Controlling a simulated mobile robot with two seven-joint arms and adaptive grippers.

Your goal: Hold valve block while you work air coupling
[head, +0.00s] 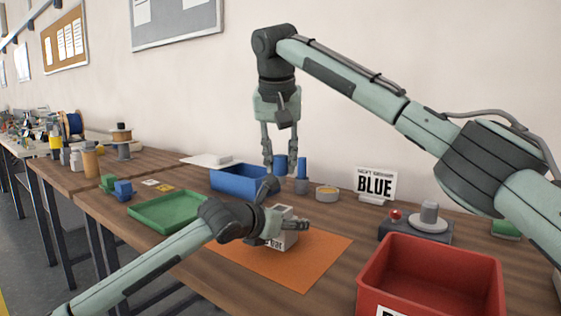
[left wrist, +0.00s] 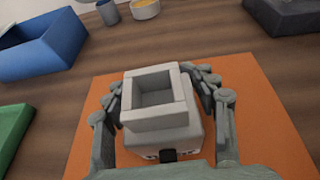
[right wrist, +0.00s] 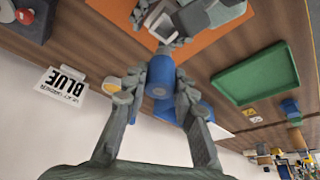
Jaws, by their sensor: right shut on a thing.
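The valve block (head: 284,240) is a pale grey block with a square open recess on top. It stands on the orange mat (head: 319,250). My left gripper (head: 281,228) reaches in from the left, and in the left wrist view its fingers lie against both sides of the block (left wrist: 160,103). My right gripper (head: 281,160) points down, behind and above the block in the head view. It is shut on a blue cylinder (right wrist: 160,76), the air coupling by its look. The coupling's lower end is partly hidden in the head view.
A blue bin (head: 238,180), a yellow-topped cup (head: 327,193) and a BLUE sign (head: 375,185) stand at the back. A green tray (head: 168,210) lies left of the mat. A red bin (head: 430,270) and a dark box with a red button (head: 396,214) are at right.

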